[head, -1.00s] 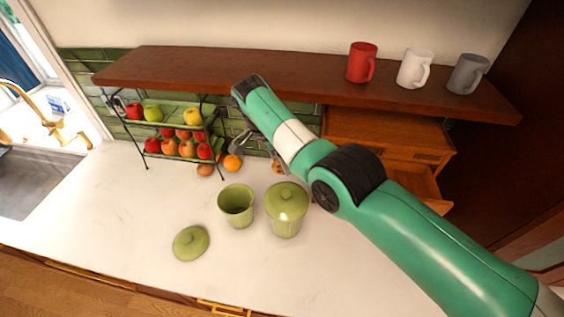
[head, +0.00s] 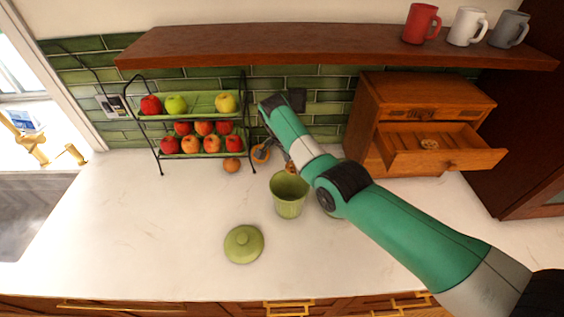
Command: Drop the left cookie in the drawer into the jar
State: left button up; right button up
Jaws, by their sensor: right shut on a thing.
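The open green jar (head: 289,196) stands upright on the white counter, with a green lid (head: 243,244) lying in front of it to the left. My right gripper (head: 287,160) is behind the jar and partly hidden by its own arm. It is shut on a small brown thing (head: 290,167), likely a cookie, just above the jar's far rim in the picture. The wooden drawer (head: 445,158) is pulled out at the right, with one cookie (head: 429,143) visible inside. My left gripper is not in view.
A two-level fruit rack (head: 160,158) stands at the back left. A shelf (head: 330,47) with mugs hangs above.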

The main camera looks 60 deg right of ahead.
jog(key=shift+w+a, duration=0.1)
jog(key=shift+f, duration=0.25)
notch_tip(320, 180, down, 6)
jog(key=b, duration=0.6)
jog(key=shift+r, duration=0.2)
jog(key=shift+r, duration=0.1)
jog(key=o, duration=0.7)
jog(key=shift+c, duration=0.2)
